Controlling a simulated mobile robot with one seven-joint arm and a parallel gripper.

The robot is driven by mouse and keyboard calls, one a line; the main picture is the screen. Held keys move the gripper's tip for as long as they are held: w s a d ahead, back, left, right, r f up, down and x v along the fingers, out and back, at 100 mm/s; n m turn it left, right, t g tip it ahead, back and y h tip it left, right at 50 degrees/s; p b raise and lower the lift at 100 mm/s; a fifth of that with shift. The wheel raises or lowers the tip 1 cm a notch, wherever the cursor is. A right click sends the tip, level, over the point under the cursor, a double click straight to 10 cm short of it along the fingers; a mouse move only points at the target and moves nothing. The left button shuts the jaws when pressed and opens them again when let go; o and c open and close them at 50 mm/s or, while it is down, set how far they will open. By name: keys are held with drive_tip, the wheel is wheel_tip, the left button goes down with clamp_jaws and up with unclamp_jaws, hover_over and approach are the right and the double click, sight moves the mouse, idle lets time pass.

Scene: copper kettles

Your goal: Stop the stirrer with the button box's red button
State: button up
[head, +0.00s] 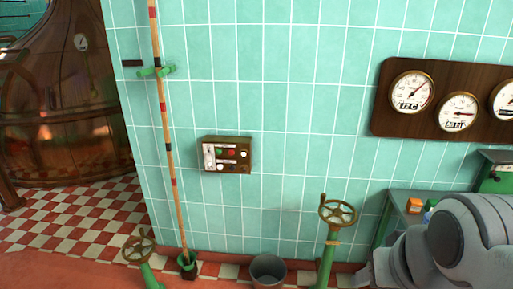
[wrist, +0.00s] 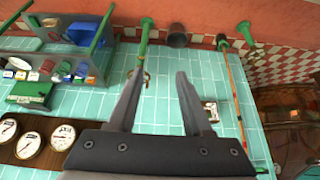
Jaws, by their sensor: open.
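The button box (head: 227,168) is a small brown box with a pale front, mounted on the teal tiled wall left of centre in the head view. Its red button (head: 232,152) sits beside a green button (head: 219,153), with white knobs around them. The box also shows in the wrist view (wrist: 212,112), partly behind my right-hand finger. My gripper (wrist: 160,76) is open and empty, apart from the box and the wall. The picture from the wrist is upside down. No stirrer can be made out.
A striped pole (head: 164,120) stands left of the box. Handwheels on green posts (head: 338,212) and a bucket (head: 268,271) stand below. Gauges on a wooden board (head: 445,125) hang at right, above a bench (head: 390,215). A copper kettle (head: 60,110) stands far left.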

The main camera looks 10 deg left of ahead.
idle(0.4)
clamp_jaws()
idle(1.6)
